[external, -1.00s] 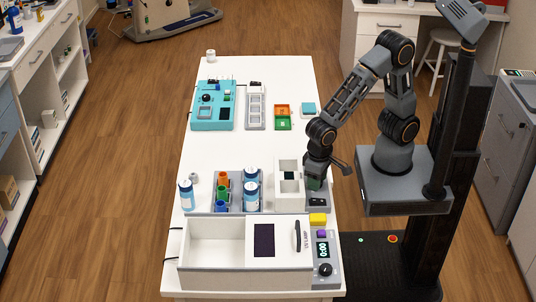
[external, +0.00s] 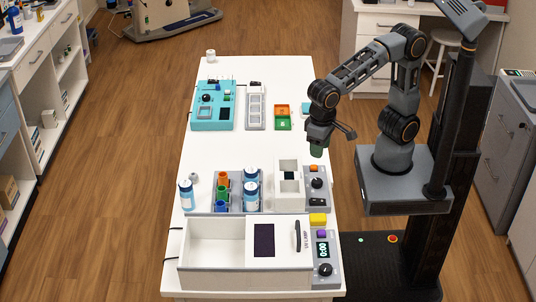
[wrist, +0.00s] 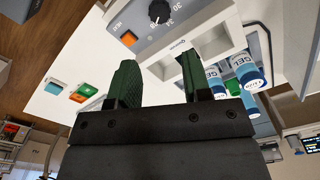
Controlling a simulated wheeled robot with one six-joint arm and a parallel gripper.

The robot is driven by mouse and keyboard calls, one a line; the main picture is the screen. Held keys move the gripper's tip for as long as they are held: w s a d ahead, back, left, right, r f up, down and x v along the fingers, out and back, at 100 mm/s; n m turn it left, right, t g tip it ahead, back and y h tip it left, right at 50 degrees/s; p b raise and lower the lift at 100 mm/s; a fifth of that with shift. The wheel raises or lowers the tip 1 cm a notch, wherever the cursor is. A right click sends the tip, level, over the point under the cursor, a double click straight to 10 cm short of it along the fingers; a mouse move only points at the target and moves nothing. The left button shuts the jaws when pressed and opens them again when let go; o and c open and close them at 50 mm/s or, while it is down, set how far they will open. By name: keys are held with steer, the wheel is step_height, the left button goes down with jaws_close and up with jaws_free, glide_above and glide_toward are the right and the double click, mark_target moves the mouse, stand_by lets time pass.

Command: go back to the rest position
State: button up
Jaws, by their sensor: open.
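My gripper (external: 317,150) hangs above the right edge of the white table, pointing down. In the wrist view its two green fingers (wrist: 158,82) are apart with nothing between them. Below and just in front of it in the external view is a white block (external: 281,168) with square wells and a dark patch inside. Beside that block is a grey control panel (external: 316,199) with a black knob and an orange button. The panel's knob and orange button also show in the wrist view (wrist: 180,28). My gripper is apart from both.
A rack (external: 238,204) with blue-labelled bottles and coloured tubes stands left of the block. A white box (external: 212,272) with a dark window is at the table's front. A teal kit (external: 227,115), a grey tray (external: 255,124) and orange and green squares (external: 282,124) lie farther back. The table's middle (external: 240,148) is clear.

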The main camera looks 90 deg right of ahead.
steer(key=shift+r, duration=0.5)
